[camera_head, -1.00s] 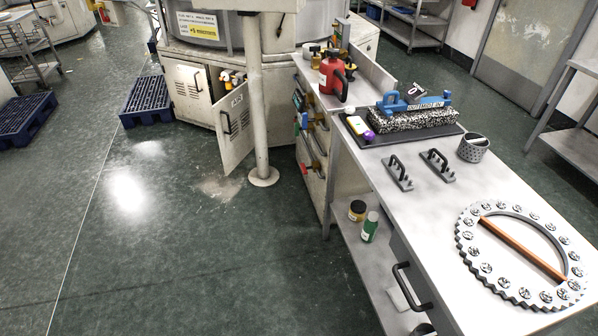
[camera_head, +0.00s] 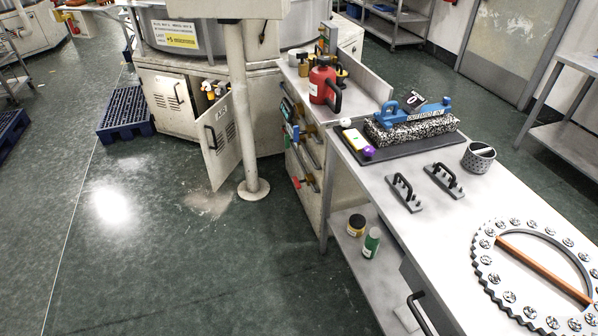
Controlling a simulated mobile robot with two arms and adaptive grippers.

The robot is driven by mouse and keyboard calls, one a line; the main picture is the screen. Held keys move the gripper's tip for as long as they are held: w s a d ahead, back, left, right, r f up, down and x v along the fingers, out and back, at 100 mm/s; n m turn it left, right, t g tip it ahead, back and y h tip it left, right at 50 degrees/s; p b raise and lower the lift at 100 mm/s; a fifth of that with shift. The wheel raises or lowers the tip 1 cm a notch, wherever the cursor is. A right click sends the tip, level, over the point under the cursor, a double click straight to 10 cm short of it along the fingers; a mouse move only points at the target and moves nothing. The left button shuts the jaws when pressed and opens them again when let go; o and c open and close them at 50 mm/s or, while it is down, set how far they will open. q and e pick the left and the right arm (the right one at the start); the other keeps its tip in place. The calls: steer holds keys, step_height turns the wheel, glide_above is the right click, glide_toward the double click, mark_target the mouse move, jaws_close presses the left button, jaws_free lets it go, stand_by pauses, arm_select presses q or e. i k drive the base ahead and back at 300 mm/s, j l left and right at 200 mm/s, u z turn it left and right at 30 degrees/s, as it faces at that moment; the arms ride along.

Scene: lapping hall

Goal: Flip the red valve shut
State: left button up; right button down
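Neither of my grippers is in view.
A cream cabinet door (camera_head: 221,145) hangs open beside a white post (camera_head: 245,120). Green floor (camera_head: 200,270) in front is clear.

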mark_target(297, 183)
steer(key=i+j+z, duration=0.15)
steer(key=i+j, duration=0.3)
steer(key=i, duration=0.15)
steer(key=i+j+z, duration=0.2)
steer(key=i+j, duration=0.3)
steer(key=i+j+z, duration=0.15)
steer(key=i+j, duration=0.4)
steer(key=j, duration=0.15)
steer(key=i+j+z, duration=0.15)
steer(key=i+j, duration=0.3)
steer(key=j, duration=0.2)
